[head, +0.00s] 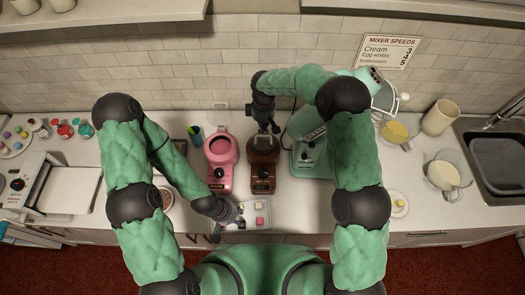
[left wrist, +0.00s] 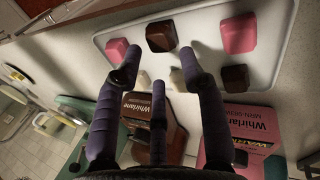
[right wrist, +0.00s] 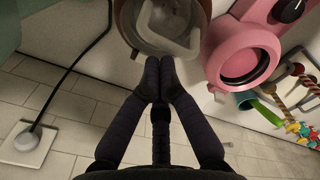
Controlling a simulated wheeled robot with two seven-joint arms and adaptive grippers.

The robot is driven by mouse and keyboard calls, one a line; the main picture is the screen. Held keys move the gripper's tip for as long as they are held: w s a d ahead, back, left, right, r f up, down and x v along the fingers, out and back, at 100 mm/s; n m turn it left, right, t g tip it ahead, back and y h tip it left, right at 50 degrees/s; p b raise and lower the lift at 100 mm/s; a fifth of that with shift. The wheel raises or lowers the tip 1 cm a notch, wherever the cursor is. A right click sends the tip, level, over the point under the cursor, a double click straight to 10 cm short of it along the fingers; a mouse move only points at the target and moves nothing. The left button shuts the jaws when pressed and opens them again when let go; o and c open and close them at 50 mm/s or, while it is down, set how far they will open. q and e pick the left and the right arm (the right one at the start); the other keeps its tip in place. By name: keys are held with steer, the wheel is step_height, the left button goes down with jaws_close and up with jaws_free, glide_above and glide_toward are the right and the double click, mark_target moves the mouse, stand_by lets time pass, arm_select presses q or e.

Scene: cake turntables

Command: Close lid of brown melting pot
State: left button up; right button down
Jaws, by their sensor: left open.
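The brown melting pot (head: 263,172) stands on the counter between a pink pot and the green mixer. In the right wrist view its round bowl (right wrist: 150,12) shows at the top, with a pale, see-through lid piece (right wrist: 188,42) at its rear edge. My right gripper (head: 265,130) is behind the pot. In the right wrist view its fingertips (right wrist: 160,62) are together close to the lid; whether they touch it is unclear. My left gripper (left wrist: 165,77) is open and empty over the tray in front of the pots. The brown pot's labelled base (left wrist: 172,135) shows behind its fingers.
The pink pot (head: 221,158) stands close on the left. The green mixer (head: 310,155) is close on the right. A white tray (left wrist: 105,38) holds pink, brown and pale cubes. A black cord (right wrist: 72,80) runs to a wall outlet (right wrist: 28,143) behind the pots.

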stand_by(0.3)
arm_select(q)
steer(key=shift+f+b, duration=0.45)
steer(key=shift+f, duration=0.05)
arm_select(e)
steer(key=shift+s+f, duration=0.5)
steer(key=shift+s, duration=0.25)
steer(key=shift+f, duration=0.1)
arm_select(q)
steer(key=shift+f+b, duration=0.6)
arm_select(e)
steer(key=shift+s+f, duration=0.55)
steer(key=shift+f, duration=0.15)
